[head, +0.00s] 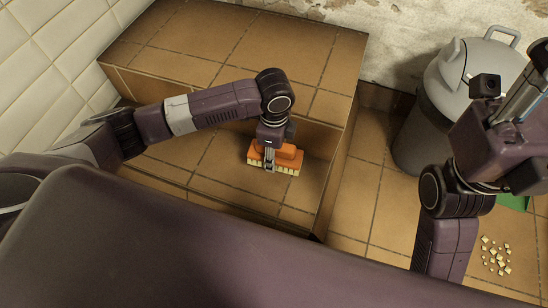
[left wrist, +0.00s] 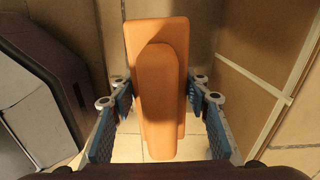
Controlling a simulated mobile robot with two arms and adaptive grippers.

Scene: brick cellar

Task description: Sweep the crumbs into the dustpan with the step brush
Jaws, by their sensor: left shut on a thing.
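The orange brush (head: 286,164) with pale bristles is at the lower tiled step. My left gripper (head: 269,158) is shut on it from above. In the left wrist view the brush's orange top (left wrist: 158,85) lies between the two blue-padded fingers. I cannot tell whether the bristles touch the step. Pale crumbs (head: 496,255) lie scattered on the floor tiles at lower right. A green dustpan (head: 515,203) shows only in part behind my right arm, above the crumbs. My right gripper (head: 524,95) is raised at the right edge, partly cut off; its fingers do not show clearly.
A grey bin with a lighter lid (head: 470,65) stands against the wall, partly behind my right arm. The tiled steps (head: 225,45) fill the left and middle. The floor (head: 375,195) between the steps and my right arm is clear.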

